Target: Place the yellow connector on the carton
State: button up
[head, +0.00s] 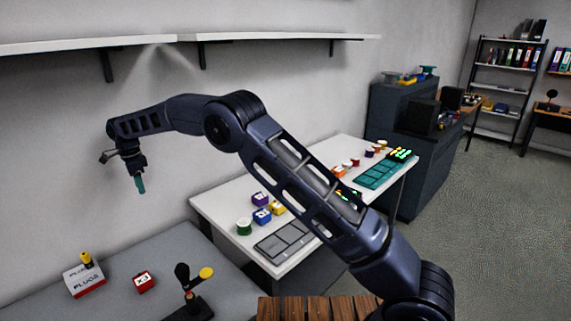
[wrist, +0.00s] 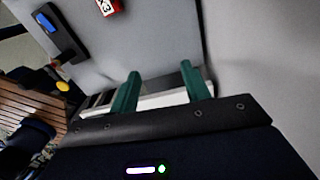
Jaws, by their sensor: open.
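The carton (head: 86,283), a white and red box lettered "PLUGS", lies on the grey table at the lower left of the head view. The yellow connector (head: 86,257), with a dark lower part, appears to stand upright on the carton's top at its back edge. My gripper (head: 141,186) is raised well above the table, up and to the right of the carton. In the wrist view its two green fingers (wrist: 161,88) are apart, with nothing seen held between them.
A red box (head: 144,281), also in the wrist view (wrist: 109,6), lies right of the carton. A black stand with a yellow disc (head: 207,273) is further right. A white table (head: 215,205) holds small coloured blocks and trays. A shelf (head: 90,43) hangs above.

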jog(key=w+d+r+n, duration=0.1)
jog(key=w+d+r, duration=0.1)
jog(key=d, duration=0.7)
jog(key=w+d+r, duration=0.2)
jog(key=d, duration=0.6)
jog(key=w+d+r+n, duration=0.1)
jog(key=w+d+r, duration=0.15)
jog(key=d, duration=0.65)
jog(key=s+d+r+n, duration=0.1)
jog(key=s+d+r, duration=0.1)
jog(key=d, duration=0.8)
jog(key=s+d+r+n, duration=0.1)
jog(key=s+d+r, duration=0.1)
jog(key=d, duration=0.7)
jog(key=s+d+r+n, duration=0.1)
jog(key=s+d+r, duration=0.1)
jog(key=d, duration=0.8)
jog(key=s+d+r+n+t+y, duration=0.1)
jog(key=s+d+r, duration=0.1)
jog(key=s+d, duration=0.35)
jog(key=s+d+r+n+t, duration=0.1)
jog(key=s+d+r, duration=0.15)
jog(key=d, duration=0.65)
jog(key=s+d+f+n+t, duration=0.1)
jog(key=s+d+n+t, duration=0.2)
jog(key=s+d, duration=0.7)
jog(key=shift+s+d+f+h, duration=0.3)
jog(key=shift+s+d, duration=0.1)
jog(key=shift+s, duration=1.1)
